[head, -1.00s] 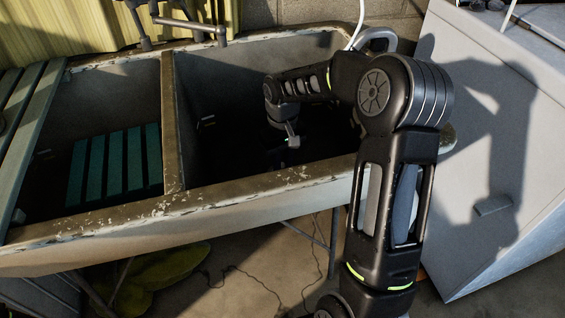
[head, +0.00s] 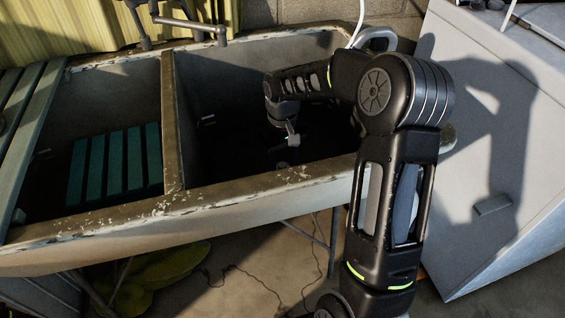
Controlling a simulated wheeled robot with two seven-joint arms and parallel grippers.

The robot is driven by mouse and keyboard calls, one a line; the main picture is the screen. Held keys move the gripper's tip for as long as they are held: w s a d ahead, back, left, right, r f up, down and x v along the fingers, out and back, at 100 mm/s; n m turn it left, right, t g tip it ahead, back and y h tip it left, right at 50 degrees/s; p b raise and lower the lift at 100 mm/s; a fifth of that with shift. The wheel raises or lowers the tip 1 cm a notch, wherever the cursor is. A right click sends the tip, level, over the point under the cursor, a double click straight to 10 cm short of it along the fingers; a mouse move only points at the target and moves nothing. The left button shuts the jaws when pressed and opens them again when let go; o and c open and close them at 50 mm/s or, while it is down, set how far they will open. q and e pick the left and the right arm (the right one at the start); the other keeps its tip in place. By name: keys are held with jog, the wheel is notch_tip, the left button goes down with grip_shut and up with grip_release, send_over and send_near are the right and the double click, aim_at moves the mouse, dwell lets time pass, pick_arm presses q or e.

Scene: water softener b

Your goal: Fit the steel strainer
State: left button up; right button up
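My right arm reaches over the front rim of the double sink (head: 230,202) and down into its right basin (head: 225,90). My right gripper (head: 287,160) is low in that basin, in deep shadow. A small light-coloured piece shows at its tip, but I cannot tell whether it is a fingertip or a held thing. Whether the fingers are open or shut does not show. I cannot make out the steel strainer or the drain hole; the basin floor is dark. My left gripper is not in view.
A divider (head: 172,120) separates the basins. A green slatted rack (head: 115,163) lies in the left basin, and slatted boards (head: 30,110) cross its left end. A faucet (head: 190,25) hangs over the back rim. A white cabinet (head: 495,150) stands close on the right.

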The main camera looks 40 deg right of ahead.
notch_tip(320, 180, up, 7)
jog(key=shift+r+p, duration=0.2)
jog(key=shift+p, duration=0.65)
